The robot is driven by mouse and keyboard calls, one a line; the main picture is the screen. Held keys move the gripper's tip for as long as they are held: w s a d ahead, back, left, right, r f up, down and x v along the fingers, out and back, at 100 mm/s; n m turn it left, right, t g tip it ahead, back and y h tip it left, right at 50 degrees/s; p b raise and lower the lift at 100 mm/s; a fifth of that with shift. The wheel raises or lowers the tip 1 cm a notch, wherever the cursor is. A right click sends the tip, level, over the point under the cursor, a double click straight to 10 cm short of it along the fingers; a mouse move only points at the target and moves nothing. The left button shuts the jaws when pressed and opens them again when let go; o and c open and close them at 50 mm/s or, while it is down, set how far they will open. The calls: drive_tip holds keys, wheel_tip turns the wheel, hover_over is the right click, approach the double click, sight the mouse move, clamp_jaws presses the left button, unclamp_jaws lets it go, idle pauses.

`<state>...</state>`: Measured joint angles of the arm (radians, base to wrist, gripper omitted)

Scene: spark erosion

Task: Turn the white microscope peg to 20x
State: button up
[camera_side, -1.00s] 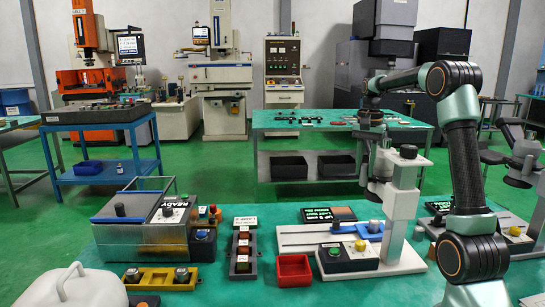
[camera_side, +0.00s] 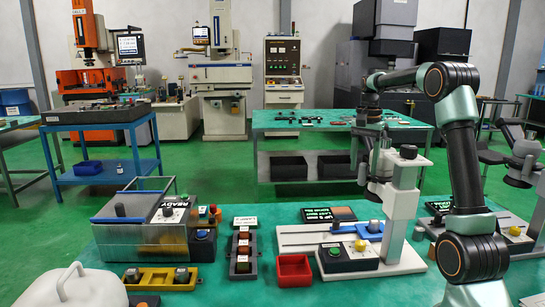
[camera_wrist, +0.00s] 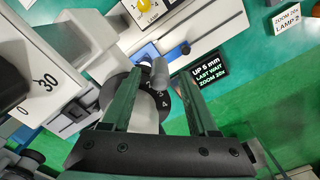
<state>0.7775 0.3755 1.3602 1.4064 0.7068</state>
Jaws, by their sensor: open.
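The white microscope (camera_side: 400,200) stands upright on its pale base at the right of the teal bench. In the wrist view, its pale grey-white peg (camera_wrist: 159,75) rises from a dark ring with white digits, of which 3 and 4 can be read. My gripper (camera_wrist: 160,72) is open, with one finger on each side of the peg; I cannot tell whether either touches it. The ring is partly hidden by my fingers. In the side view my gripper (camera_side: 369,142) is above the microscope head, and the peg cannot be made out.
A dark sign (camera_wrist: 208,73) reads "UP 5 mm, LAST WAIT, ZOOM 20x". A white scale block (camera_wrist: 40,85) marked 30 lies left of my fingers. A control box (camera_side: 347,257) with coloured buttons and a red tray (camera_side: 293,271) stand in front.

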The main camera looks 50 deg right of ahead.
wheel_tip(320, 180, up, 11)
drive_tip(key=shift+r, duration=0.2)
idle(0.3)
drive_tip(key=w+a+f+n+t+h, duration=0.1)
drive_tip(key=a+n, duration=0.3)
drive_tip(key=a, duration=0.5)
drive_tip(key=w+a+f+n+t, duration=0.15)
drive_tip(key=a+n, duration=0.35)
drive_tip(key=a, duration=0.5)
drive_tip(key=s+a+f+n+t, duration=0.1)
drive_tip(key=s+a+f+n, duration=0.2)
drive_tip(key=a, duration=0.3)
drive_tip(key=s+a+f+n+t+y, duration=0.1)
drive_tip(key=s+a+f+n+t, duration=0.1)
drive_tip(key=a+f+n, duration=0.3)
drive_tip(key=shift+s+a+f, duration=0.75)
drive_tip(key=shift+s+a, duration=0.1)
drive_tip(key=shift+a, duration=0.25)
